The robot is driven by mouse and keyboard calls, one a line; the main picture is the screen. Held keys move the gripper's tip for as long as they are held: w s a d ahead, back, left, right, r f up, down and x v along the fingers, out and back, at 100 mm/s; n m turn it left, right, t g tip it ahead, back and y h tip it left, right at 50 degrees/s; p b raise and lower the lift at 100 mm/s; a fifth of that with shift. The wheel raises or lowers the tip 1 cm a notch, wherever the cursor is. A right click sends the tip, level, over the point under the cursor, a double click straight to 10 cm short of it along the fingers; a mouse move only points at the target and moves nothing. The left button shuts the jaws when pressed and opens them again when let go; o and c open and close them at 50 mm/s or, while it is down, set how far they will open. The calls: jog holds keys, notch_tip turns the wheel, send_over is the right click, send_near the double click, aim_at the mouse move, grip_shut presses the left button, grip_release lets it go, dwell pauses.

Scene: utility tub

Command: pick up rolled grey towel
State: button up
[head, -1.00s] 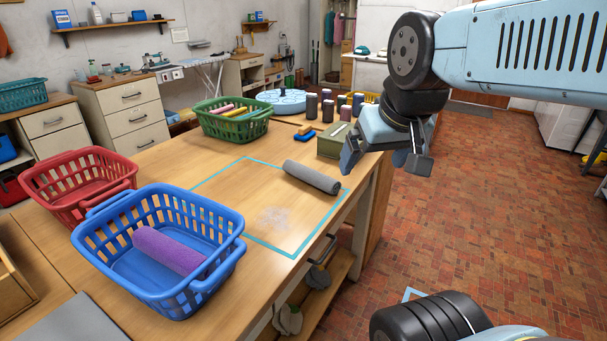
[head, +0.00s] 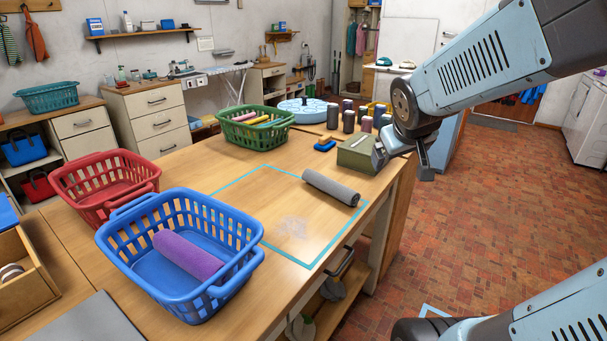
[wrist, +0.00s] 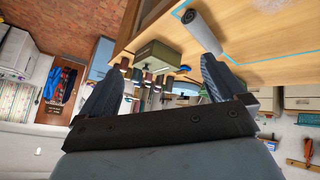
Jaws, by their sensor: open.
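The rolled grey towel (head: 331,188) lies on the wooden table, within the blue taped outline (head: 290,255) near its right side. My gripper (head: 400,160) is open and empty, in the air past the table's right edge, to the upper right of the towel and apart from it. In the wrist view the open fingers of my gripper (wrist: 153,88) show, with the towel (wrist: 206,32) beyond them at the top, its rolled end visible.
A blue basket (head: 250,262) holds a purple roll (head: 188,255). A red basket (head: 75,178) and a green basket (head: 275,131) stand on the table. A green box (head: 356,157) and several dark cylinders (head: 349,121) stand close by my gripper. Table space around the towel is clear.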

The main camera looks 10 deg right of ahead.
jog(key=w+d+f+n+t, duration=0.1)
jog(key=w+d+f+n, duration=0.1)
jog(key=w+d+f, duration=0.3)
jog(key=n+t+y, duration=0.2)
jog(key=n+y, duration=0.1)
jog(key=y, duration=0.1)
send_near(354, 194)
jog(key=w+d+r, duration=0.2)
jog(key=d+r, duration=0.1)
jog(key=d, duration=0.2)
jog(key=w+a+f+y, duration=0.1)
jog(key=a+f+y, duration=0.1)
jog(key=f, duration=0.1)
jog(key=w+a+f+n+y, duration=0.1)
jog(key=w+f+y, duration=0.1)
jog(key=f, duration=0.1)
jog(key=w+a+f+t+y, duration=0.1)
jog(key=w+a+f, duration=0.1)
jog(key=f, duration=0.1)
jog(key=shift+w+a+n+y, duration=0.25)
jog(key=shift+a+n+y, duration=0.1)
jog(key=shift+n+y, duration=0.05)
jog(key=shift+x, duration=2.9)
jog(key=shift+w+d+r, duration=0.1)
jog(key=shift+r, duration=0.15)
jog(key=shift+c, duration=0.2)
jog(key=c, duration=1.2)
